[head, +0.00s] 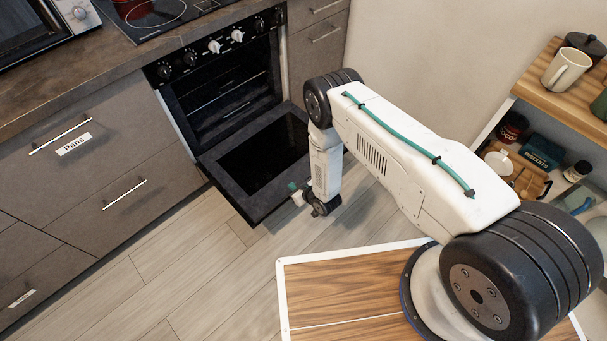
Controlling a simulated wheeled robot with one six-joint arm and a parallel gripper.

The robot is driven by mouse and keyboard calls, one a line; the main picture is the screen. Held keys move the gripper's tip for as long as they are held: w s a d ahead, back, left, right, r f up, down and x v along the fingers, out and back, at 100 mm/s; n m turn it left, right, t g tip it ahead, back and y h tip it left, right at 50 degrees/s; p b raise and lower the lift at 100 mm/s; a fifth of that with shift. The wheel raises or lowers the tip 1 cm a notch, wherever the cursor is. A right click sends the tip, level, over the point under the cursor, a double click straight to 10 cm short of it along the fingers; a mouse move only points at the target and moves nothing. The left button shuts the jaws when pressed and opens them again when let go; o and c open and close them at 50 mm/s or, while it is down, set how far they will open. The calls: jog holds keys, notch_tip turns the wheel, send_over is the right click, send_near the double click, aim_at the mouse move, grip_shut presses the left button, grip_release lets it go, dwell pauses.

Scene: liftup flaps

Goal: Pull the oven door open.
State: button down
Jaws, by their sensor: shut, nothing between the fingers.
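The oven (222,85) is built into the grey cabinets, and its dark interior with racks is exposed. The oven door (258,158) is folded down, lying about flat out from the oven's lower front, with its dark glass panel facing up. My gripper (297,196) is low at the outer right corner of the door, partly hidden by my arm's wrist. It is shut with nothing held. I cannot tell whether it touches the door. The door's handle is not visible.
Grey drawers (90,150) stand left of the oven, and more drawers (318,35) to its right. A wooden shelf (570,110) with mugs, jars and boxes stands at the right. The wood-plank floor (180,270) in front of the oven is clear.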

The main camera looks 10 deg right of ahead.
jog(key=shift+f, duration=0.15)
jog(key=v, duration=1.1)
jog(key=shift+s+d, duration=0.2)
jog(key=shift+s, duration=0.05)
